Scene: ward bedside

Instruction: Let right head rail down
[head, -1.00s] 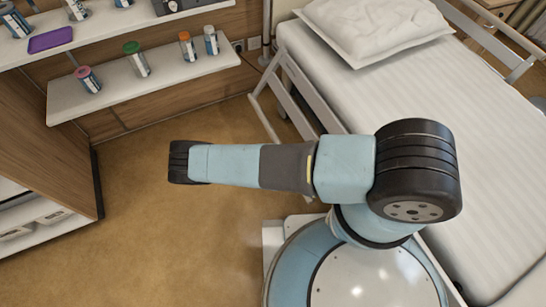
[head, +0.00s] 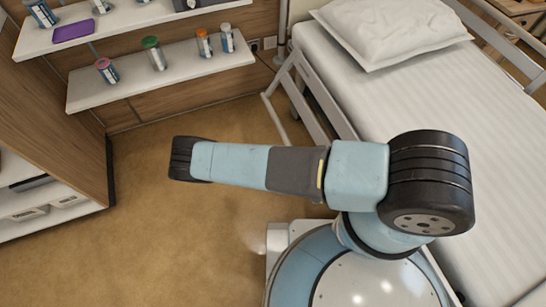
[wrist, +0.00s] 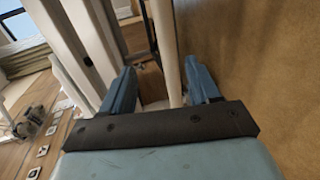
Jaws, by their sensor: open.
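The right head rail (head: 316,105) is a light grey barred frame along the bed's left side in the head view, near the pillow end. It stands raised beside the mattress, with a thin pale bar (head: 277,118) slanting outside it. In the wrist view my gripper (wrist: 160,86) is open, its two blue fingers apart. A white tube (wrist: 167,45) runs lengthwise through the space between them, nearer the right finger. I cannot tell whether it touches, or which part of the rail it is. The gripper does not show in the head view.
The bed (head: 440,120) with a pillow (head: 390,30) fills the right side. Shelves (head: 180,75) with jars hang at the upper left. A wooden cabinet (head: 50,110) stands at the left. Brown floor (head: 170,240) is clear between cabinet and bed.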

